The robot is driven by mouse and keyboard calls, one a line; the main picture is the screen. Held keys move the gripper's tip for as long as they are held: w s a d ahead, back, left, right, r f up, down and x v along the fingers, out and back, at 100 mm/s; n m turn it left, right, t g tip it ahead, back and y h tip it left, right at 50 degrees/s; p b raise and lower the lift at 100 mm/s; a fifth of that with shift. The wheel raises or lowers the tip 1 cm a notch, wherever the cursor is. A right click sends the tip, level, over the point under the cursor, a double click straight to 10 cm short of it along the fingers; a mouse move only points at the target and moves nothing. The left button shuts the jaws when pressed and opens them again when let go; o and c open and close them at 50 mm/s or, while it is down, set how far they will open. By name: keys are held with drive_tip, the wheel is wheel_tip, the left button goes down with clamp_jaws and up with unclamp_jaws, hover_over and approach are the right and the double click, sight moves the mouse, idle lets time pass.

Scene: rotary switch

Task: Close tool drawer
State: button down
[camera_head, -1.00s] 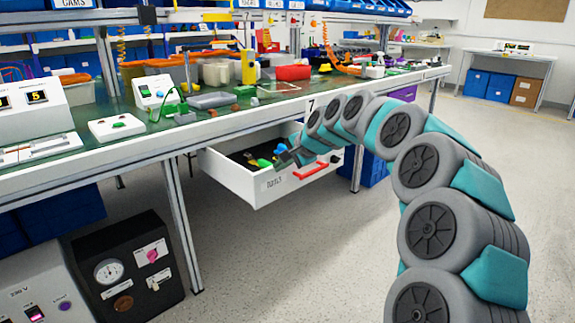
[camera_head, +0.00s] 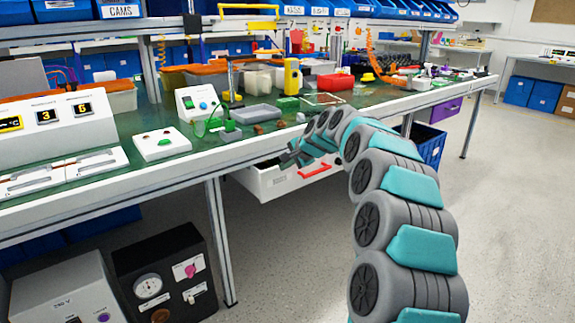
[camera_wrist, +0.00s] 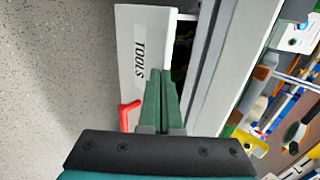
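The tool drawer is a white box under the green-topped workbench (camera_head: 120,187). Its front (camera_head: 272,184) carries a red handle (camera_head: 314,171) and stands partly out from the bench. In the wrist view the front (camera_wrist: 140,55) reads "TOOLS", and a narrow gap shows between it and the bench edge. The handle (camera_wrist: 129,115) is beside my fingers there. My gripper (camera_head: 290,158) is at the drawer's upper front edge. In the wrist view its green fingers (camera_wrist: 160,85) are together with nothing visible between them. I cannot tell if they touch the drawer. The drawer's contents are mostly hidden.
The bench edge (camera_wrist: 215,60) runs close beside my gripper. A bench leg (camera_head: 222,245) and a black gauge box (camera_head: 165,275) stand left of the drawer. A blue bin (camera_head: 428,145) is under the bench at right. The floor in front is clear.

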drive_tip(key=shift+w+a, duration=0.1)
drive_tip(key=shift+w, duration=0.1)
idle(0.4)
drive_tip(key=s+d+f+b+v, duration=0.1)
drive_tip(key=s+f+b+v, duration=0.1)
drive_tip(key=v, duration=1.1)
drive_tip(key=w+d+f+m+t+y+b, duration=0.2)
drive_tip(key=d+f+m+t+y+b, duration=0.6)
drive_tip(key=m, duration=1)
drive_tip(key=w+a+f+g+h+b, duration=0.1)
drive_tip(key=w+a+h+b, duration=0.2)
drive_tip(key=w+a, duration=0.6)
drive_tip(key=shift+w+b, duration=0.75)
drive_tip(key=shift+w, duration=0.35)
